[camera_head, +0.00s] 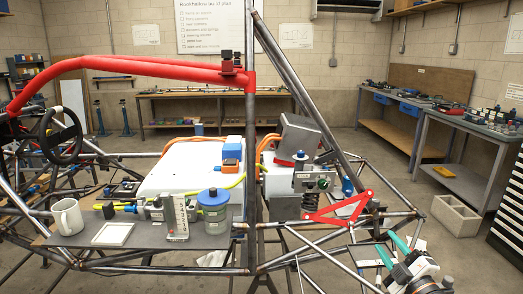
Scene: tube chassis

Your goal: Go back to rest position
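My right gripper (384,241) is at the lower right of the head view. Its two teal fingers are spread apart with nothing visible between them. It is by the tubes at the right end of the chassis (250,190), just below a red triangle (341,210). There is a visible gap between the fingertips and the triangle. My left gripper is not in view.
A grey shelf (150,238) on the chassis holds a white mug (67,217), a white square frame (113,234), and a blue-lidded jar (214,212). Tubes, a spring and a steering wheel (61,135) crowd around. Workbenches (467,127) stand at right; the floor behind is open.

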